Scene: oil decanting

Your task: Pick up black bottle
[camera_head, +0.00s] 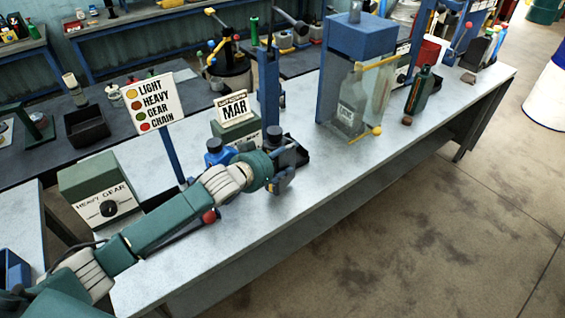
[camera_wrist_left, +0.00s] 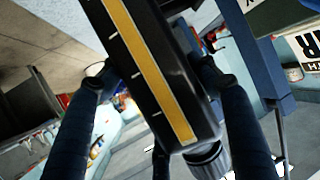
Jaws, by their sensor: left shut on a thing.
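The black bottle (camera_wrist_left: 150,65), with a yellow strip and white marks along its side, fills the middle of the left wrist view. Its dark ribbed cap (camera_wrist_left: 207,160) is at the lower end in that picture. My left gripper (camera_head: 285,165) is shut on the bottle, with one finger on either side of it. In the head view the gripper is above the pale bench and hides most of the bottle. I cannot tell whether the bottle touches the bench. My right gripper is not in view.
A blue container with a dark cap (camera_head: 214,152) stands just left of the gripper. A green box (camera_head: 238,133) with a MAR sign is behind. A blue-topped clear cabinet (camera_head: 360,45) stands to the right. The bench's front right is clear.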

